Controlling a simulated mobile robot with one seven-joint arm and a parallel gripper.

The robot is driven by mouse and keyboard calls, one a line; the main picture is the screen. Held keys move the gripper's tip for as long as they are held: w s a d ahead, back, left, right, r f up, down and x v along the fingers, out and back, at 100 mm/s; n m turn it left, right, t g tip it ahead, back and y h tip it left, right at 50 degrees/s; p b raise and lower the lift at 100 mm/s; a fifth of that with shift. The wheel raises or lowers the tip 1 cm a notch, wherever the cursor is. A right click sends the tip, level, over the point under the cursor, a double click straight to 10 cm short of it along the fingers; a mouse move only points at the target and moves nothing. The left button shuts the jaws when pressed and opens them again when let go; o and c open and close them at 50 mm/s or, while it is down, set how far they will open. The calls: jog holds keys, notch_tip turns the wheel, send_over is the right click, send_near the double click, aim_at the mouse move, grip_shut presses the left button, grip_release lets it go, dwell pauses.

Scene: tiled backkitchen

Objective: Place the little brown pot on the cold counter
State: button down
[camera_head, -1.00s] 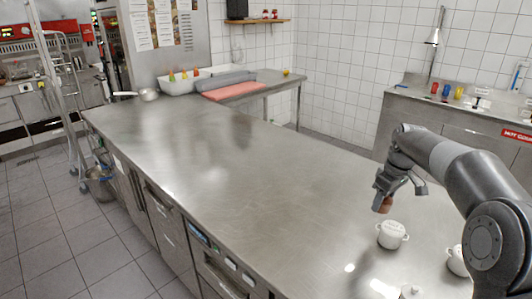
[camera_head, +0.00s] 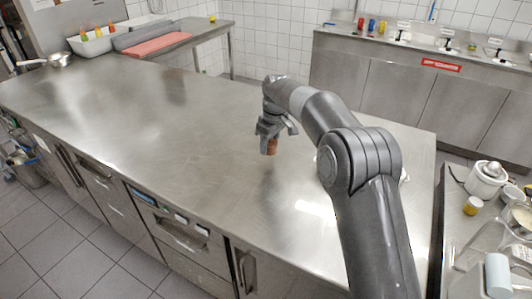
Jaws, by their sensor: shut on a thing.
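My gripper (camera_head: 270,133) is shut on the little brown pot (camera_head: 271,147). The pot hangs below the fingers, and its upper part is hidden by them. It appears over the long steel counter (camera_head: 170,130), which has drawers and a small display panel on its front. I cannot tell how far the pot is above the steel, or whether it touches it.
My arm covers the counter's right part; a bit of white (camera_head: 403,175) shows behind it. A pan (camera_head: 60,60) and white trays (camera_head: 92,42) lie at the far left. A cluttered side counter (camera_head: 450,225) is right. The counter's middle is clear.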

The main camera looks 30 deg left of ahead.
aim_at(267, 162)
jog(key=shift+s+a+f, duration=0.1)
jog(key=shift+a+f, duration=0.3)
jog(key=shift+a, duration=0.1)
jog(key=shift+f, duration=1.9)
jog(key=shift+f, duration=0.15)
jog(key=c, duration=0.7)
grip_release()
jog(key=r, duration=0.4)
jog(key=d+r, duration=0.1)
jog(key=r, duration=0.7)
jog(key=shift+d, duration=0.25)
jog(key=shift+s+r, duration=0.1)
jog(key=shift+r, duration=0.05)
